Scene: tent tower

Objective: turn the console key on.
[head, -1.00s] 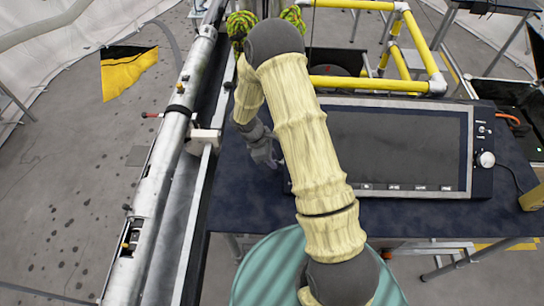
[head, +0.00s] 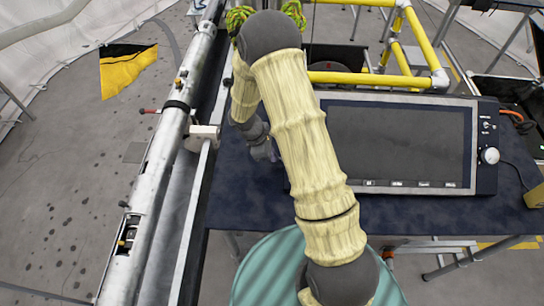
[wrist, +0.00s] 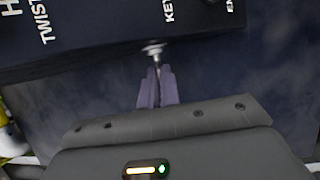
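The console (head: 395,145) lies on the dark blue table, its large dark screen facing up. In the wrist view, a dark console face (wrist: 100,30) carries white lettering, including "TWIST" and "KEY". A small metallic key (wrist: 154,48) sticks out of this face below the "KEY" label. My gripper (wrist: 157,72) points at it, with its two purple fingers close together around the key's outer end. The fingers hide that end, so the depth of the hold is unclear. In the head view my gripper (head: 263,150) is beside the console's left edge, and my arm hides the key.
A long metal tube on a rail (head: 160,150) runs along the table's left side. A yellow pipe frame (head: 385,78) stands behind the console. A switch strip with a round white knob (head: 489,155) is at the console's right. A teal round surface (head: 275,265) is in front.

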